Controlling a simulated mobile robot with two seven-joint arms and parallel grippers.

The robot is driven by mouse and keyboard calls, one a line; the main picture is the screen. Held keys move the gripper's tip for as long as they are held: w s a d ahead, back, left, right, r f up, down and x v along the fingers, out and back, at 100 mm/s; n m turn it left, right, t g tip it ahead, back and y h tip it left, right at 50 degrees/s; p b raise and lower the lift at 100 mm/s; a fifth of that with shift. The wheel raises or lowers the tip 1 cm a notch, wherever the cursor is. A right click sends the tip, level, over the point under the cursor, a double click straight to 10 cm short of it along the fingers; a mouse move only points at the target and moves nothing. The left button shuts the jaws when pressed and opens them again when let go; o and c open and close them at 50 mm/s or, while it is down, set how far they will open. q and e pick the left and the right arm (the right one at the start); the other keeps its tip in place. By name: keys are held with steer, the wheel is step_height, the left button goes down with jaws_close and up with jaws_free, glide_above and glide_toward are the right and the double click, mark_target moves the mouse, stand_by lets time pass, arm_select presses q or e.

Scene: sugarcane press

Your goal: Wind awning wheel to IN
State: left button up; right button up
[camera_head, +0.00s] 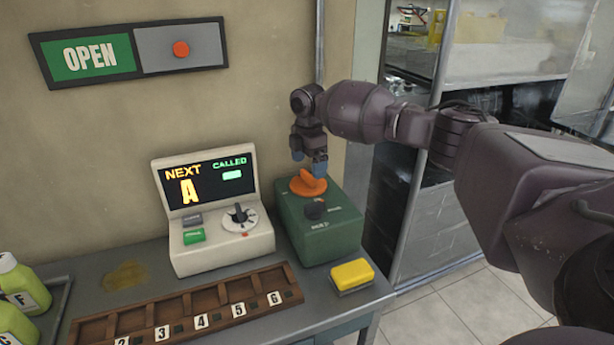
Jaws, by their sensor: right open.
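A green box (337,232) stands at the right part of the counter. An orange wheel or handle (307,184) sits on its top, toward the back left. No IN label can be made out. My right gripper (309,157) points down just above the orange wheel, its blue-grey fingertips open. Whether the tips touch the wheel cannot be told. My left gripper is not in view.
A beige console (222,245) with a lit screen, buttons and a dial stands left of the box. A yellow block (352,275) and a numbered wooden tray (270,276) lie in front. Bottles (22,285) stand at far left. An OPEN sign (92,57) hangs on the wall.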

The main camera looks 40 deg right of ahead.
mark_target(308, 174)
steer(key=shift+f, duration=2.05)
steer(key=c, duration=0.9)
